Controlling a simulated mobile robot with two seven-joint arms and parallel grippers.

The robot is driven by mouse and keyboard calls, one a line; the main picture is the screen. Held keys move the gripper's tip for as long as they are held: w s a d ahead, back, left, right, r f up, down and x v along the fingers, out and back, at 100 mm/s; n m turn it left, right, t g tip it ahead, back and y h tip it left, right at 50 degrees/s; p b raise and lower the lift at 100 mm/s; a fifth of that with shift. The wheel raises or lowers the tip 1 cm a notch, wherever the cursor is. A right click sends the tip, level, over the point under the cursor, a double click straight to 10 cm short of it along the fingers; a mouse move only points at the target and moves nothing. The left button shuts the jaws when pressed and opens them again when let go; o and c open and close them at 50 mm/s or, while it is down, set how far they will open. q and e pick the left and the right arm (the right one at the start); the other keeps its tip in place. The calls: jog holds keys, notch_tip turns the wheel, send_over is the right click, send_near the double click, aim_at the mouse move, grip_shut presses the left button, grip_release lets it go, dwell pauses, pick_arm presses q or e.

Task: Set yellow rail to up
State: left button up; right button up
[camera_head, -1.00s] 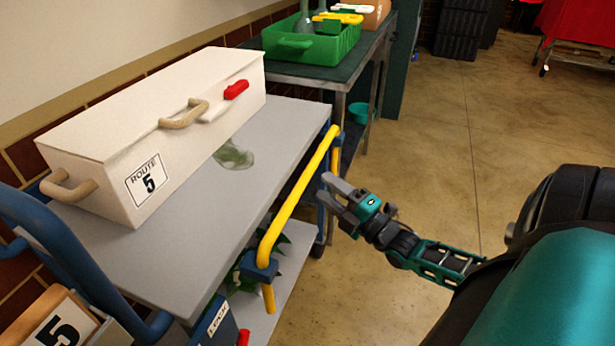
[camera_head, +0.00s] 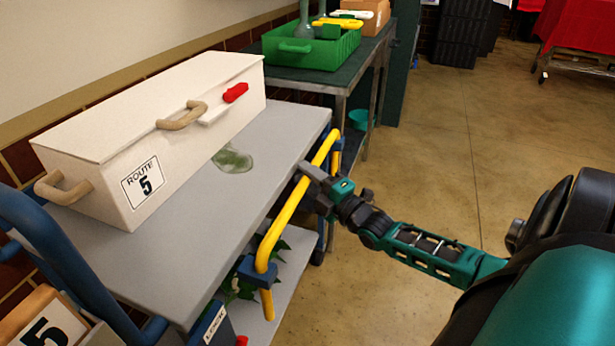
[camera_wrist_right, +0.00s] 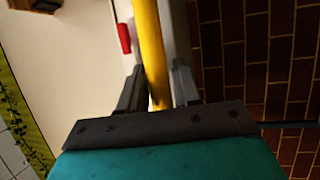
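The yellow rail (camera_head: 284,220) runs along the near edge of the grey cart, sloping from lower left to upper right in the head view. Its ends sit in blue brackets. My right gripper (camera_head: 311,174) is at the rail's upper half, its fingers reaching over it. In the right wrist view the rail (camera_wrist_right: 151,50) passes between the two fingers (camera_wrist_right: 157,90). It lies close to the left finger, and a small gap seems to show at the right one, so the fingers look open around it. My left gripper is not in view.
A white box (camera_head: 135,130) marked "Route 5" and a clear glassy object (camera_head: 232,158) stand on the grey cart top (camera_head: 215,215). Leaves show on its lower shelf (camera_head: 283,285). A green crate (camera_head: 312,48) is on the table behind. The floor right of the cart is open.

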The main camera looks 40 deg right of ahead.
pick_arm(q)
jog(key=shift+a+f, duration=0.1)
pick_arm(e)
grip_shut()
pick_arm(q)
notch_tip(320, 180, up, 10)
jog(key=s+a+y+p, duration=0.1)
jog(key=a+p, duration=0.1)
jog(key=p, duration=1.1)
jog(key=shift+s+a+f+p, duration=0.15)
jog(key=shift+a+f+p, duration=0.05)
jog(key=shift+p, duration=0.15)
pick_arm(e)
notch_tip(320, 180, up, 14)
jog(key=shift+w, duration=0.1)
jog(key=shift+o, duration=0.9)
grip_release()
jog(key=shift+o, duration=0.8)
jog(key=shift+f, duration=0.1)
